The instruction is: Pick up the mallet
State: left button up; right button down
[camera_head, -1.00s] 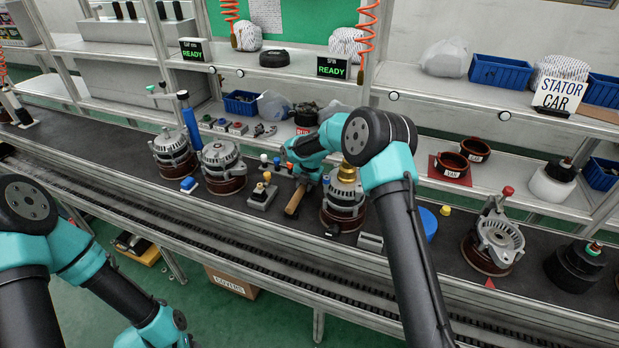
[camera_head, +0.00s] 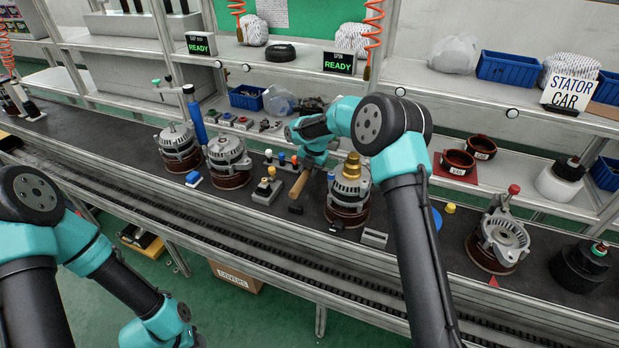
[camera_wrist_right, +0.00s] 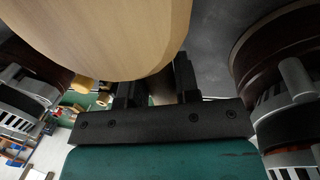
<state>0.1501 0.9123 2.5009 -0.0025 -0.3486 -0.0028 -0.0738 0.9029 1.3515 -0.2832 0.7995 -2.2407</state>
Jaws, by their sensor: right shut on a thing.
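The mallet's brown wooden handle (camera_head: 300,183) shows below my right gripper (camera_head: 309,163), between two alternators on the bench. The mallet's head is not clear in the head view. In the right wrist view, a large pale wooden part (camera_wrist_right: 105,38) fills the top, close to the camera. My right gripper, whose black fingers show there (camera_wrist_right: 158,88), is shut on the mallet. The handle hangs tilted, with a dark patch on the bench just under its end. My left arm is at the lower left; its gripper is out of view.
Alternators stand close on both sides, one (camera_head: 229,161) to the left and one with a brass top (camera_head: 348,200) to the right. A grey block with a yellow knob (camera_head: 267,190) is near the handle. A blue disc (camera_head: 436,221) lies farther right.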

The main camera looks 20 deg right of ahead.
notch_tip(320, 180, up, 5)
jog(key=shift+r, duration=0.1)
jog(key=shift+r, duration=0.15)
dwell(0.5)
